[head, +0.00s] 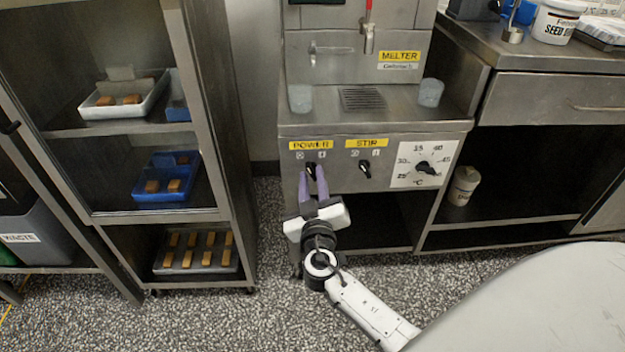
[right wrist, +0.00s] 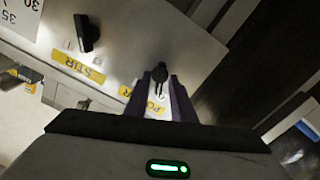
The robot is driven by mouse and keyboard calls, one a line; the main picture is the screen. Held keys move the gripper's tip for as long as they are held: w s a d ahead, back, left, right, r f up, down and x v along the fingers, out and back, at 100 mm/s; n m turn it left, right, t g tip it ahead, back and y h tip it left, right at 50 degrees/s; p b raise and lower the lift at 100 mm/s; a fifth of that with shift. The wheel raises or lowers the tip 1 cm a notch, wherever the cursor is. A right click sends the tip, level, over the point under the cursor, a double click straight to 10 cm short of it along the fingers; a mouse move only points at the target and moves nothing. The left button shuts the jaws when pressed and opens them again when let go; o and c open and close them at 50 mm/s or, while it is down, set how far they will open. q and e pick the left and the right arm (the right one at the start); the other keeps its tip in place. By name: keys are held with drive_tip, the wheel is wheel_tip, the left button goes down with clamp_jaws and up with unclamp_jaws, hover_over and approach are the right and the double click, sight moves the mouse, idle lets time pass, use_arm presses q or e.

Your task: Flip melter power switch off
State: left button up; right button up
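The melter (head: 408,101) is a steel machine with a front control panel. Its power switch (head: 311,171) is a black knob under the yellow POWER label (head: 311,145); the fingers partly hide it, and its setting is hard to read. My right gripper (head: 313,178) reaches up to the knob from below, with its two purple fingers either side of it. In the right wrist view, the knob (right wrist: 159,73) shows between the fingertips, which stand a little apart with a narrow gap. Contact with the knob cannot be made out. My left gripper is not in view.
A black STIR knob (head: 365,168) and a temperature dial (head: 423,167) are to the right on the same panel. A steel rack (head: 215,120) with trays stands left. Two grey cups (head: 431,92) are on the melter's ledge. A counter (head: 560,60) stands right.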

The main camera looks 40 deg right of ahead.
clamp_jaws()
drive_tip(key=shift+n+b, duration=0.35)
drive_tip(key=shift+n, duration=0.35)
drive_tip(key=shift+o, duration=1.3)
unclamp_jaws()
drive_tip(key=shift+s+a, duration=0.1)
drive_tip(key=shift+s, duration=0.05)
drive_tip(key=v, duration=1)
